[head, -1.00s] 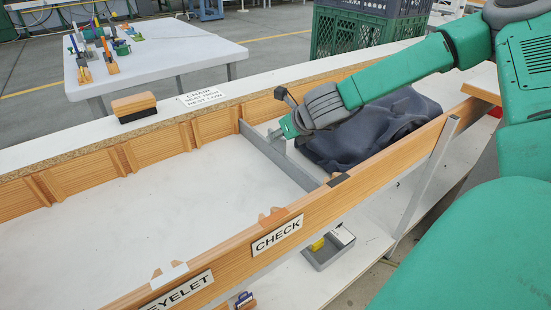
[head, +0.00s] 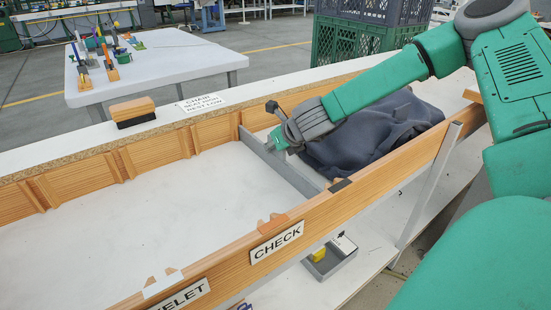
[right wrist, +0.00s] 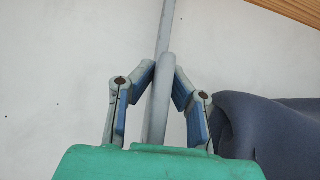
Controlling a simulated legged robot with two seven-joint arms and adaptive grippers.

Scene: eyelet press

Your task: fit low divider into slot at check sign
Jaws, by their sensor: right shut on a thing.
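The low divider (head: 292,172) is a thin grey board lying across the white trough, between its far and near wooden walls. My right gripper (head: 277,144) is at the divider's far half and is shut on its top edge. In the right wrist view the divider (right wrist: 163,45) runs between the two fingers (right wrist: 165,80). The white CHECK sign (head: 277,242) is on the near wall, left of the divider's near end. An orange notched marker (head: 272,222) stands at the wall top above it. Whether the divider sits in any slot cannot be told. My left gripper is not in view.
A dark blue cloth (head: 370,135) lies in the trough right of the divider. The trough floor (head: 170,215) to the left is clear. The near wall (head: 365,185) bears a black tab (head: 340,185). A wood-and-black block (head: 132,112) rests on the far ledge.

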